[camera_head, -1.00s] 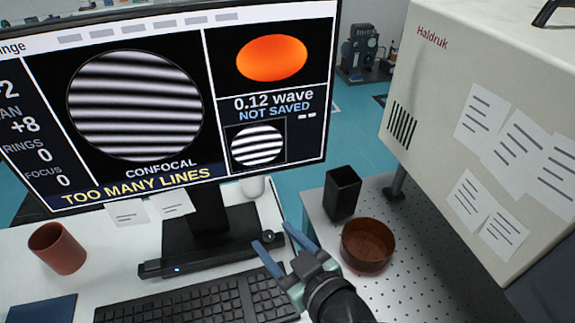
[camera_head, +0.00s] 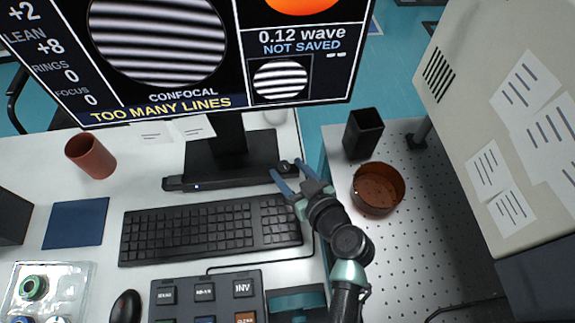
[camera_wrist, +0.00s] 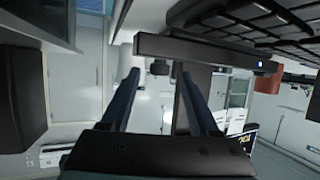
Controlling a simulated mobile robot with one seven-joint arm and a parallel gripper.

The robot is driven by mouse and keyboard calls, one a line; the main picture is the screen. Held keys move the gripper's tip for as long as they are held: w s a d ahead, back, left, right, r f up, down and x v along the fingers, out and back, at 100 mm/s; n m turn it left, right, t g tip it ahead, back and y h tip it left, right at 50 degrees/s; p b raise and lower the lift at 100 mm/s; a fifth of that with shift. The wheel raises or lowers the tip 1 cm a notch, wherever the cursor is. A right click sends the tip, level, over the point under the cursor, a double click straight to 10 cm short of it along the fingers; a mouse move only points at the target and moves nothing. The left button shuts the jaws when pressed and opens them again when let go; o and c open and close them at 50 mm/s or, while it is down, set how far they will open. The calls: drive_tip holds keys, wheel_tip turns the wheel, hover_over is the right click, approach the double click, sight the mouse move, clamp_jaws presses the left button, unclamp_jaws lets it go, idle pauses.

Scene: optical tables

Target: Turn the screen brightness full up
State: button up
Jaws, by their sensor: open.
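The monitor screen (camera_head: 163,52) fills the top left of the head view and shows striped fringes and "TOO MANY LINES". A dark bar (camera_head: 225,181) lies in front of the monitor's stand, with a small dark knob (camera_head: 285,167) at its right end. My gripper (camera_head: 285,169) is open, its blue fingers reaching to either side of the knob. In the wrist view, the knob (camera_wrist: 160,67) shows between the open fingertips, beside the bar (camera_wrist: 205,51). I cannot tell whether either finger touches it.
A black keyboard (camera_head: 212,229) lies just in front of the bar, with a button panel (camera_head: 207,292) nearer. A brown cup (camera_head: 90,156) stands at left.

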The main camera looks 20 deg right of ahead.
drive_tip(key=shift+x, duration=0.75)
clamp_jaws()
